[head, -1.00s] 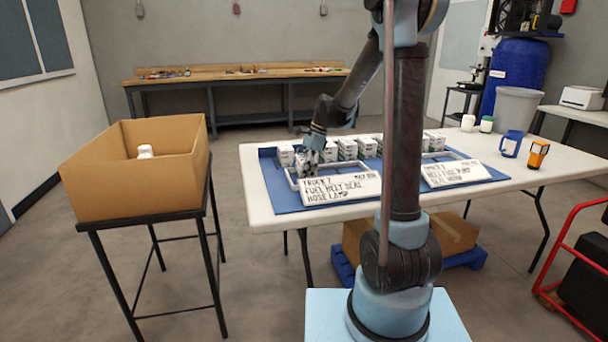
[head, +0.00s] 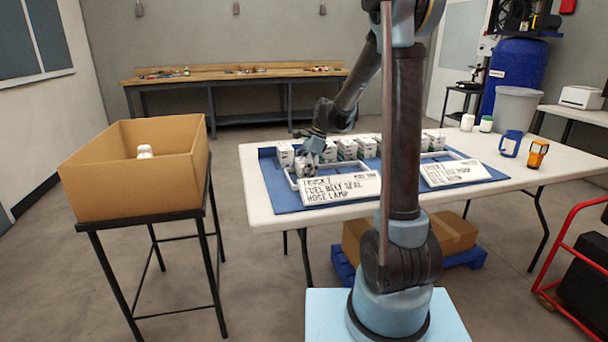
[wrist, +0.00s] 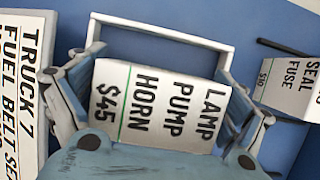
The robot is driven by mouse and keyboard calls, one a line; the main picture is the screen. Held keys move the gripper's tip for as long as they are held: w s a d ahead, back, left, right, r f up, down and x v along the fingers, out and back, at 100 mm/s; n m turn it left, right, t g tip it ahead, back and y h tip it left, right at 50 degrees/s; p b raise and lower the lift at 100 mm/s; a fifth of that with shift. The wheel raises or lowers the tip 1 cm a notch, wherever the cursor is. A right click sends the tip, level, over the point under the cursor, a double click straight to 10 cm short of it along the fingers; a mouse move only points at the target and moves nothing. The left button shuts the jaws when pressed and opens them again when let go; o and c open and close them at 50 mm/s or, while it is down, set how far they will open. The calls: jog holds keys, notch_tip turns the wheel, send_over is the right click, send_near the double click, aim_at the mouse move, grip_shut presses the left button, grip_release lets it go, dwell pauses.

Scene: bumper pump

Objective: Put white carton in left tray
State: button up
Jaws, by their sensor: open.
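A white carton (wrist: 165,105) printed "LAMP PUMP HORN $45" lies between my fingers in the wrist view. The left tray (head: 291,178) is a white frame with a "TRUCK 7" sign along its front. Its rim also shows in the wrist view (wrist: 165,33), around the far end of the carton. The carton appears within this frame; whether it rests on the bottom is unclear. My gripper (head: 305,166) is over the left tray, low down, with its fingers open on either side of the carton. In the head view my gripper mostly hides this carton.
Several white cartons (head: 347,149) stand in a row behind the trays on the blue mat (head: 267,172). The right tray (head: 455,154) is beyond my arm. A cardboard box (head: 125,190) stands on a black stand at left. Another carton (wrist: 288,88) is close by at right in the wrist view.

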jog(key=v, duration=1.2)
jog(key=s+d+n+t+h, duration=0.1)
jog(key=s+d+n, duration=0.4)
jog(key=s, duration=0.6)
jog(key=s+d+f+n+t+h, duration=0.1)
jog(key=s+d+f+n, duration=0.4)
jog(key=s, duration=0.6)
jog(key=s+d+f+n+t+h, duration=0.1)
jog(key=s+d+f+n, duration=0.4)
jog(key=s, duration=0.6)
notch_tip(320, 180, down, 3)
jog(key=d+h, duration=0.1)
jog(key=d, duration=0.1)
jog(key=shift+d, duration=0.4)
jog(key=shift+f, duration=0.1)
